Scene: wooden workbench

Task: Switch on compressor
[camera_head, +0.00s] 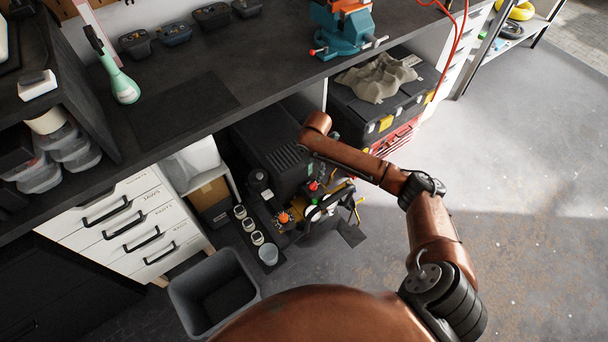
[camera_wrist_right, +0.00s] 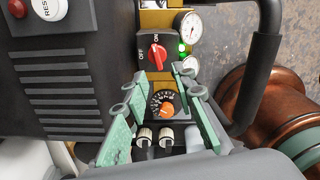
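The compressor (camera_head: 268,150) is a black, vented unit under the workbench; its vented housing (camera_wrist_right: 60,95) fills the left of the wrist view. Its red rotary switch (camera_wrist_right: 157,56) sits on a dark plate marked OFF at left and ON at top. The knob stands roughly upright, toward ON. A green light (camera_wrist_right: 182,47) glows beside it. My right gripper (camera_wrist_right: 160,80) has green fingers spread apart, empty, just below the switch in the wrist view. Whether a fingertip touches the plate is unclear. In the head view the gripper is small and cluttered by the compressor parts. My left gripper is not visible.
An orange dial (camera_wrist_right: 166,108) lies between the fingers, with pressure gauges (camera_wrist_right: 187,22) above right. A black handle bar (camera_wrist_right: 262,65) runs close on the right. A grey bin (camera_head: 213,290) and toolboxes (camera_head: 385,105) flank the compressor.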

